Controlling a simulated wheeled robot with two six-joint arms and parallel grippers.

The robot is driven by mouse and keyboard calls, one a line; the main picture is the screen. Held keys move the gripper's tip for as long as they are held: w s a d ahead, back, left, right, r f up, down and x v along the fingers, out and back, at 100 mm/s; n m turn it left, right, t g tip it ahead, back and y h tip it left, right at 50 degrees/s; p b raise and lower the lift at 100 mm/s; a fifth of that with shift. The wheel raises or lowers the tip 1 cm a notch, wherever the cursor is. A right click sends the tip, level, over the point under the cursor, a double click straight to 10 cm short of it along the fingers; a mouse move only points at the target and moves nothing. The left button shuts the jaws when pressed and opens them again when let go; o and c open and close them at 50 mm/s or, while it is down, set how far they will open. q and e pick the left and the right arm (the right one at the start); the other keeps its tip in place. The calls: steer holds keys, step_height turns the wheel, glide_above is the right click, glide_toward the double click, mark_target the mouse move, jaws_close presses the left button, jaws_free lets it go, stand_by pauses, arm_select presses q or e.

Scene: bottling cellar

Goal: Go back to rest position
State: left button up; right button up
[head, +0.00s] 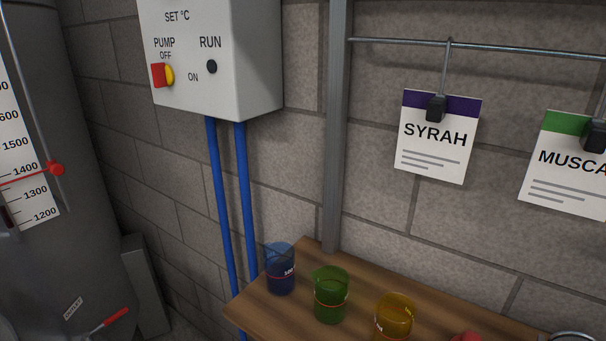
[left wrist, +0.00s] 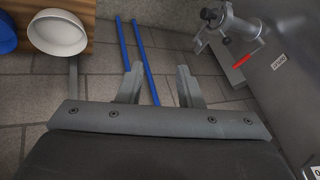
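My left gripper (left wrist: 160,88) shows in the left wrist view with its two fingers spread apart. Nothing is between them, and stone floor and blue pipes show beyond. My right gripper is in neither view, and neither arm shows in the head view.
A wooden table (head: 262,308) holds blue (head: 279,268), green (head: 330,295) and yellow (head: 394,317) cups. A grey tank (head: 90,190) stands left; its valve (left wrist: 228,25) shows in the wrist view. A control box (head: 215,60) and cards, including SYRAH (head: 437,150), hang above. A white bowl (left wrist: 58,34) is upper left.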

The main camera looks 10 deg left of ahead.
arm_select(q)
steer(key=s+d+f+n+g+h, duration=0.1)
steer(key=s+d+f+n+g, duration=0.15)
steer(key=s, duration=0.25)
step_height(320, 180, down, 24)
steer(key=s+a+p, duration=0.1)
steer(key=p, duration=0.2)
steer(key=s+d+f+g+h+p, duration=0.1)
steer(key=s+f+g+p, duration=0.1)
steer(key=s+f, duration=0.8)
steer(key=s, duration=0.4)
steer(key=shift+d+f, duration=0.15)
steer(key=shift+f, duration=0.15)
steer(key=shift+s+m, duration=0.15)
steer(key=shift+m, duration=0.1)
